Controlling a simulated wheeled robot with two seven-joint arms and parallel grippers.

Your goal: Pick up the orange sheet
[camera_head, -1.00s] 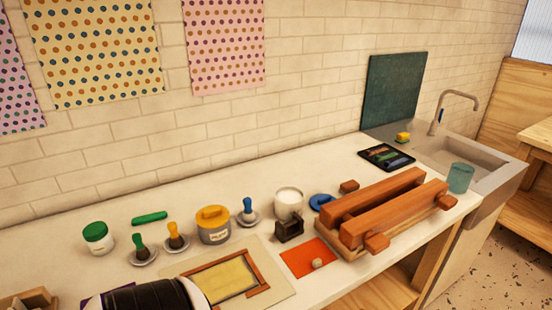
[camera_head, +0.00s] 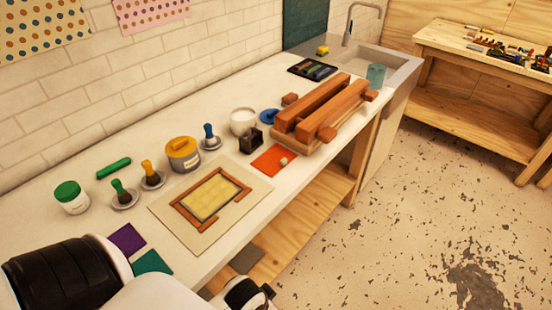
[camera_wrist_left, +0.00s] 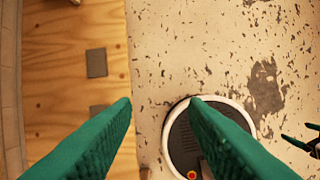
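The orange sheet (camera_head: 267,163) lies flat on the white counter, left of the wooden press. A small pale round object (camera_head: 284,161) rests on its right part. My left gripper (camera_wrist_left: 159,102) shows green fingers spread apart with nothing between them. It is over the floor and the wooden lower shelf, away from the sheet, which is not in the left wrist view. In the head view my left arm reaches in at the lower left; its fingers cannot be made out there. My right gripper (camera_wrist_left: 300,138) shows partly at the wrist view's right edge, its dark fingers apart and empty.
The wooden press (camera_head: 318,108) stands right of the sheet, a dark block (camera_head: 251,140) at its left. A framed yellow panel (camera_head: 210,198) lies nearer. Purple (camera_head: 127,239) and teal (camera_head: 152,262) sheets lie near my arm. A wooden lower shelf (camera_head: 310,205) runs below the counter.

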